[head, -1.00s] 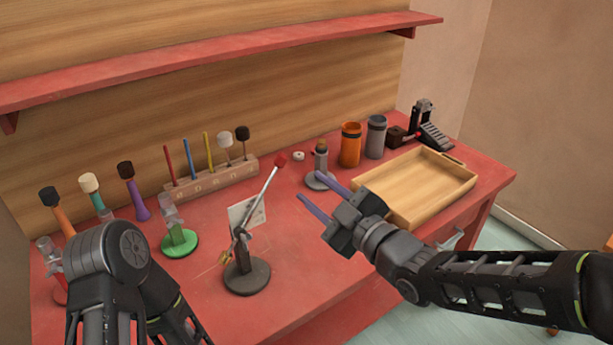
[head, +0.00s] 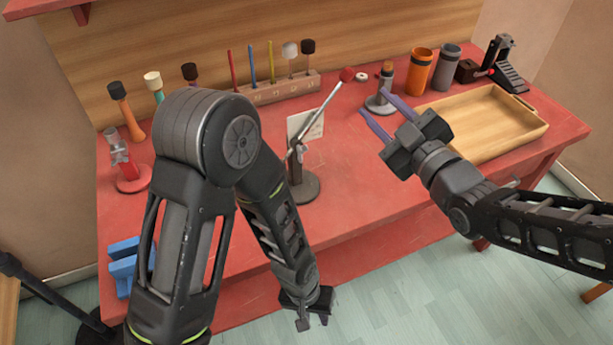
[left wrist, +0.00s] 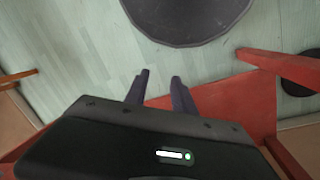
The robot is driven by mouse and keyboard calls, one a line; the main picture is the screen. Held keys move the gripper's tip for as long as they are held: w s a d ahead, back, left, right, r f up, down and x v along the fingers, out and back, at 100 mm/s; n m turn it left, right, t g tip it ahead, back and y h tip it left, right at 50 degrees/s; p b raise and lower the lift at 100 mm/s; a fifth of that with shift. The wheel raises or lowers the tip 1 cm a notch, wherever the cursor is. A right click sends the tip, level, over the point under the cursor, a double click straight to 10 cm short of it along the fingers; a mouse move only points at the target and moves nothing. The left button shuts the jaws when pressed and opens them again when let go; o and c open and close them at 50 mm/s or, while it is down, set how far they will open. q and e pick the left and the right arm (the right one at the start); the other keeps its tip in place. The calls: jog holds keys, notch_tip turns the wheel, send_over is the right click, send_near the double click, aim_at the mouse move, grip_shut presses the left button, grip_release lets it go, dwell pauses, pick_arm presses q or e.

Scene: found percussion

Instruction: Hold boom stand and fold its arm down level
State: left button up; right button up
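The boom stand stands on the red table in the head view, with a dark round base (head: 303,188) and a short upright post. Its thin silver arm (head: 322,112) slopes steeply up to the right and ends in a red tip (head: 348,74). My left gripper (head: 308,315) hangs low past the table's front edge, well apart from the stand. In the left wrist view its two purple fingers (left wrist: 160,82) are apart with nothing between them. My right gripper (head: 374,103) is open and empty, to the right of the stand and not touching it.
A white card (head: 304,126) stands behind the boom stand. A mallet rack (head: 280,90), orange can (head: 419,72), grey can (head: 447,68) and wooden tray (head: 487,120) are farther back. A red-based stand (head: 132,184) and blue blocks (head: 123,262) are left. The table front is clear.

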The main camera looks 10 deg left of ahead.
aim_at(298, 168)
pick_arm(q)
notch_tip(298, 168, up, 12)
jog(key=w+a+n+t+y, duration=0.1)
jog(key=w+n+y, duration=0.1)
jog(key=n+y, duration=0.15)
jog(key=a+r+m+t+y, duration=0.2)
jog(key=a+r+m+y, duration=0.2)
jog(key=a+y, duration=0.25)
jog(key=w+r+m+t+y, duration=0.2)
jog(key=w+r+m+t, duration=0.25)
jog(key=r, duration=0.35)
jog(key=w+r+m+t+y, duration=0.2)
jog(key=w+r+m+t, duration=0.2)
jog(key=r+m+t, duration=0.3)
jog(key=w+f+m, duration=0.2)
jog(key=w+m, duration=0.1)
jog(key=m, duration=0.2)
jog(key=w+f+m, duration=0.3)
jog(key=w+m, duration=0.1)
jog(key=m, duration=0.1)
jog(key=w+f+m, duration=0.3)
jog(key=w+m, duration=0.1)
jog(key=m, duration=0.1)
jog(key=shift+w+a+f, duration=0.1)
jog(key=shift+w+f, duration=0.1)
jog(key=shift+f, duration=0.05)
jog(key=shift+w+a+f+m, duration=0.15)
jog(key=shift+w+f+m, duration=0.1)
jog(key=shift+f+m, duration=0.35)
jog(key=shift+r, duration=0.15)
